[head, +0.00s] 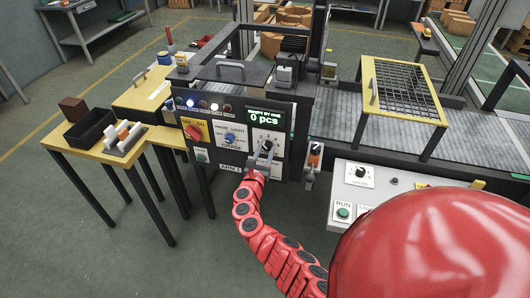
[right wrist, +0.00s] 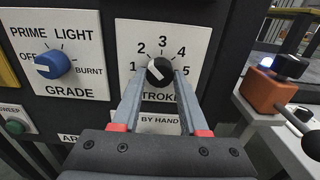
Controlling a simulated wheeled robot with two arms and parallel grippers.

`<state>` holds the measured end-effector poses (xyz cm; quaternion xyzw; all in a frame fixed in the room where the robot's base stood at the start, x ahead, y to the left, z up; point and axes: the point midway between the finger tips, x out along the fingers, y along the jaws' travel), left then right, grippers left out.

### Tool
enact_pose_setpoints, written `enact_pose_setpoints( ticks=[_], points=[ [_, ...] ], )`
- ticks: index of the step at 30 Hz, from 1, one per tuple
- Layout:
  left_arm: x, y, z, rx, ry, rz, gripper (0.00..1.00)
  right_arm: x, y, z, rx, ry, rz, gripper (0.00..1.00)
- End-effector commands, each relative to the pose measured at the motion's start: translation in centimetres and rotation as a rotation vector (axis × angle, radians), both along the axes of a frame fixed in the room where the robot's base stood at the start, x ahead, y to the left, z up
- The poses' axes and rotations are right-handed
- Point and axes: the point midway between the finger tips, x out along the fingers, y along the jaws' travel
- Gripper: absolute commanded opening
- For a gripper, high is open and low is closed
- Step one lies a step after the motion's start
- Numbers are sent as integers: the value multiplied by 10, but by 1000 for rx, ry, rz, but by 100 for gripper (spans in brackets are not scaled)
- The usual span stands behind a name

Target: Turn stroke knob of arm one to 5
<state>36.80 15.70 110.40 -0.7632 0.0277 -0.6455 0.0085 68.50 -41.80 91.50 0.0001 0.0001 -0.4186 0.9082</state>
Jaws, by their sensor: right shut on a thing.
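The stroke knob (right wrist: 160,71) is a black round knob on a white plate with a scale from 1 to 5, in the right wrist view. Its light mark looks slanted toward the upper left, but the exact setting is hard to read. My right gripper (right wrist: 161,78) has one finger on each side of the knob and is shut on it. In the head view my right gripper (head: 264,154) reaches the dark panel beside the ARM 1 label (head: 230,168). The small knob is mostly hidden there. My left gripper is not in view.
The blue grade knob (right wrist: 52,65) is left of the stroke plate. A red and yellow switch (head: 194,131) and a display (head: 265,115) reading 0 pcs are on the same panel. An orange block with a black lever (right wrist: 270,92) stands close on the right.

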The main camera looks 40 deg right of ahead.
Motion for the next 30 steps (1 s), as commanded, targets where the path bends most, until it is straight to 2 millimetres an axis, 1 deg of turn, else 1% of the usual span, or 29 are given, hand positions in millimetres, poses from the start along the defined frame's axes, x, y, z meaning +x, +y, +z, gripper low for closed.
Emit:
enact_pose_setpoints(
  ticks=[1, 2, 3, 9, 14, 20, 30],
  points=[
    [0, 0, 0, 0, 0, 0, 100, 0, 0, 0, 0, 0, 0, 9],
    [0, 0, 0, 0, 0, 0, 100, 0, 0, 0, 0, 0, 0, 3],
    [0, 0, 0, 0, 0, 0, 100, 0, 0, 0, 0, 0, 0, 0],
    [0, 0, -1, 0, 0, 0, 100, 0, 0, 0, 4, -5, 1, 0],
    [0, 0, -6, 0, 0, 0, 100, 0, 0, -1, 29, -33, 1, 0],
    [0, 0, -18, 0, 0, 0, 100, 0, 0, -4, 100, -118, -1, 0],
    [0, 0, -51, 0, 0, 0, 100, 0, 0, -5, 299, -353, 1, 0]
  ],
)
